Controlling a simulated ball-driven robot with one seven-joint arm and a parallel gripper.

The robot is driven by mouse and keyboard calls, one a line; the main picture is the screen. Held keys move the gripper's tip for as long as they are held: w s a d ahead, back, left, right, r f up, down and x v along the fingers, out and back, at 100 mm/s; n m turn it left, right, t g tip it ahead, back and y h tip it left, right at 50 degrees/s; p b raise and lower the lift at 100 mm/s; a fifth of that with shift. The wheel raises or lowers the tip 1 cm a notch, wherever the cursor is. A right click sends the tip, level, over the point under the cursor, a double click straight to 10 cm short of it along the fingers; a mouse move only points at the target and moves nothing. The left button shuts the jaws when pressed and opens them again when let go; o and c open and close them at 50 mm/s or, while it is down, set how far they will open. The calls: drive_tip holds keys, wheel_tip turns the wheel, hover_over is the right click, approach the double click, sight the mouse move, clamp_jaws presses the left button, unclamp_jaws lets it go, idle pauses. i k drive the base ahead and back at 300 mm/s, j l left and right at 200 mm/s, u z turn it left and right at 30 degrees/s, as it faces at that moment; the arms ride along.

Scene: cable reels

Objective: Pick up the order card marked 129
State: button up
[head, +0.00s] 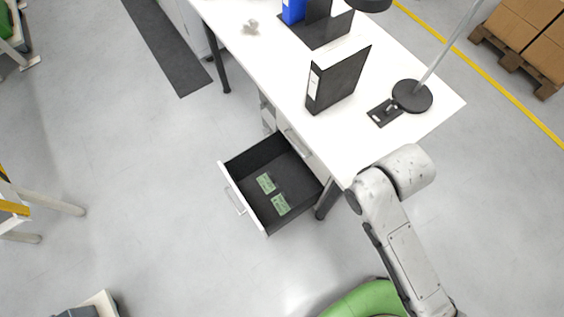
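Two small green cards lie flat on the dark floor of an open drawer (243,208). One card (266,183) lies toward the drawer's middle. The other card (281,205) lies nearer the front right corner. Both bear print too small to read, so I cannot tell which is marked 129. My gripper is not in view. My arm shows at the lower right, to the right of the drawer and beside the desk corner.
The drawer sticks out from under a white desk (425,120). On the desk stand a black binder (340,79), a lamp base (412,96) and a blue binder (293,11). Pallets with boxes (525,40) stand at the upper right. The floor left of the drawer is clear.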

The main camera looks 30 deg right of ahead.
sight(281, 203)
drive_tip(key=i+j+z, duration=0.15)
drive_tip(key=j, duration=0.25)
drive_tip(key=i+j+z, duration=0.15)
drive_tip(key=j, duration=0.3)
drive_tip(key=j+z, duration=0.15)
drive_tip(key=j, duration=0.25)
drive_tip(key=i+j+z, duration=0.15)
drive_tip(key=j, duration=0.3)
drive_tip(key=i+j+z, duration=0.15)
drive_tip(key=j, duration=0.15)
drive_tip(key=i+j+z, duration=0.15)
drive_tip(key=j, duration=0.2)
drive_tip(key=i+j+z, duration=0.15)
drive_tip(key=j, duration=0.2)
drive_tip(key=i+j+z, duration=0.25)
drive_tip(key=i+j, duration=0.1)
drive_tip(key=j, duration=0.1)
